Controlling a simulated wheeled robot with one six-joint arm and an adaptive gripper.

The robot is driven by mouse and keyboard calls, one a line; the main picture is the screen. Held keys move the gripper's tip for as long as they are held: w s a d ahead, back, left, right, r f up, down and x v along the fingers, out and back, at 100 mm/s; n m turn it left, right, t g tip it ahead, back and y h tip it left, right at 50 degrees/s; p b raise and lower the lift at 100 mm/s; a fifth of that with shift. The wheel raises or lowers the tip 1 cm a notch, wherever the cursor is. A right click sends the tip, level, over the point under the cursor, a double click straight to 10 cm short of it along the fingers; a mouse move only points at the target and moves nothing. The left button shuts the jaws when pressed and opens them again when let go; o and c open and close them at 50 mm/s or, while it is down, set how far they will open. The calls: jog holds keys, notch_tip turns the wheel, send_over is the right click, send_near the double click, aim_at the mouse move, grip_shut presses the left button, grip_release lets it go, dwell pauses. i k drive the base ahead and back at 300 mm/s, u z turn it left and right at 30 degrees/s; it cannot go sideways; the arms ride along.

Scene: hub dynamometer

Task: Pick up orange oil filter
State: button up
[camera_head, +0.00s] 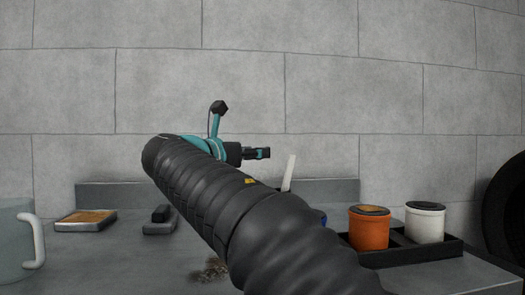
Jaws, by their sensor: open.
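The orange oil filter (369,233) stands upright at the right of the bench, in a low black tray. Its top is dark. My gripper (264,153) is open and small in the view, raised above the bench near the back wall. It is up and to the left of the orange filter, well apart from it, with nothing visible in it. My dark arm crosses the middle of the view and hides part of the bench and the tray's left side.
A white filter (425,222) stands right of the orange one in the black tray (445,251). A framed orange-brown panel (86,220), a dark block (159,221) and a pale handled jug (14,245) are at left. A black tyre (508,210) is at the right edge.

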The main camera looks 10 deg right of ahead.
aim_at(369, 224)
jog(key=k, duration=1)
